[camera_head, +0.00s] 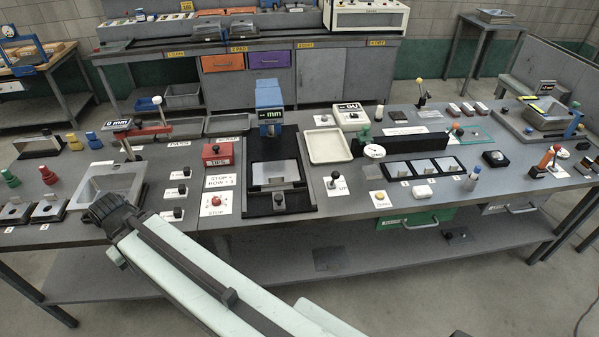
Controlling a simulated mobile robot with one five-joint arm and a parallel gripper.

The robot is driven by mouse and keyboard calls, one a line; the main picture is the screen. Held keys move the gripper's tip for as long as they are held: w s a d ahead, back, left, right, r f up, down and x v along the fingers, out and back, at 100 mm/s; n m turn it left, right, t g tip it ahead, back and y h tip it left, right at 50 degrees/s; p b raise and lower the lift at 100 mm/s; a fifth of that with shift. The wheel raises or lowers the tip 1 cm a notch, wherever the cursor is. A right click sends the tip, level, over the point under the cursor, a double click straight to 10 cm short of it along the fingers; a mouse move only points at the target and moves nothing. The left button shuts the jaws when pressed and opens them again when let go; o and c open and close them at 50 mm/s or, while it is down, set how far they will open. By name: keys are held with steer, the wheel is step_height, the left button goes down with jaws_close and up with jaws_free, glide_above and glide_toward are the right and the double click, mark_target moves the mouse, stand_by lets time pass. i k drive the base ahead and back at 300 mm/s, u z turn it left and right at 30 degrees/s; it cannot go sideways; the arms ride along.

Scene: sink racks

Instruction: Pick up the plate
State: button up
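I cannot tell for sure which thing is the plate. A shallow cream-white tray-like dish (328,146) lies flat on the bench, right of the blue-topped press. A flat grey metal piece (274,172) lies in the dark frame of that press. My pale arm reaches up from the bottom of the view to the left. Its dark ribbed far end (110,208) is at the bench's front edge, by a grey basin (112,182), well left of both pieces. No gripper fingers can be made out, and nothing is visibly held.
The blue-topped press (269,104) stands upright left of the dish. A round white dial (374,151) and a black three-part rack (422,168) are to its right. A red box (216,154) and several small knobs crowd the left. A lower shelf runs beneath the bench (360,194).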

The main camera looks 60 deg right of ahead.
mark_target(266, 174)
steer(key=u, duration=0.15)
steer(key=i, duration=0.95)
steer(key=z, duration=0.05)
